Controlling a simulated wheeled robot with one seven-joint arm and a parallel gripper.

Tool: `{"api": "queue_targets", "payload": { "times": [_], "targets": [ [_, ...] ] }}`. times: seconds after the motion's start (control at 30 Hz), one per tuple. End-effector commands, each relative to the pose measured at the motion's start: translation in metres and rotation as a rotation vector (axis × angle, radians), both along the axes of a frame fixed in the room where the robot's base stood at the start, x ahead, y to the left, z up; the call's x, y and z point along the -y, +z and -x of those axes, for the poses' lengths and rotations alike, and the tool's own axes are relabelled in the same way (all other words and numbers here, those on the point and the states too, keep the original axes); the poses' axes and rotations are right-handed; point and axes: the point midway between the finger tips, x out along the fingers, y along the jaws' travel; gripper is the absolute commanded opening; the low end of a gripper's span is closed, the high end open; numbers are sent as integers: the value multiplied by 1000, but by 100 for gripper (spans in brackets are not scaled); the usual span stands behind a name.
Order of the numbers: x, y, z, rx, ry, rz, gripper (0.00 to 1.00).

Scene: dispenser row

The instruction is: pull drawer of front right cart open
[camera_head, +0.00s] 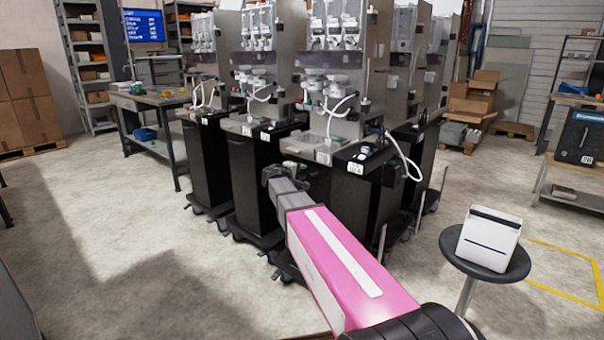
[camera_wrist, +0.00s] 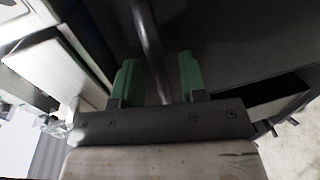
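The front right cart (camera_head: 366,196) is a black dispenser cart with a steel top and clear dispensers, just beyond my arm in the head view. My gripper (camera_wrist: 158,74) has two green fingertips standing apart. A dark round bar, the handle (camera_wrist: 149,45), runs between them in the wrist view, with gaps visible on both sides. A broad dark panel (camera_wrist: 215,40) lies behind the bar. In the head view my arm hides the handle and most of the drawer front, so I cannot tell there how far the drawer is out.
Other carts stand close on the left and behind. A round black stool (camera_head: 485,258) with a white box (camera_head: 490,238) stands to the right of my arm. A workbench (camera_head: 150,100) is at the left. The floor at the left front is clear.

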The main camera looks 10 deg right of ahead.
Motion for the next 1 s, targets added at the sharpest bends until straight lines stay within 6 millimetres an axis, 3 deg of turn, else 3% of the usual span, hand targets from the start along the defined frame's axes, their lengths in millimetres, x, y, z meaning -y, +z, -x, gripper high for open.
{"api": "queue_targets", "payload": {
  "times": [0.4, 0.5, 0.53, 0.77, 1.0],
  "targets": [
    [6, -2, -4, 0, -1, 0, 39],
    [6, -2, -4, 0, -1, 0, 6],
    [6, -2, -4, 0, -1, 0, 0],
    [5, -2, -3, -1, -1, -1, 0],
    [-14, -2, 13, 0, 1, -1, 0]
  ]
}}
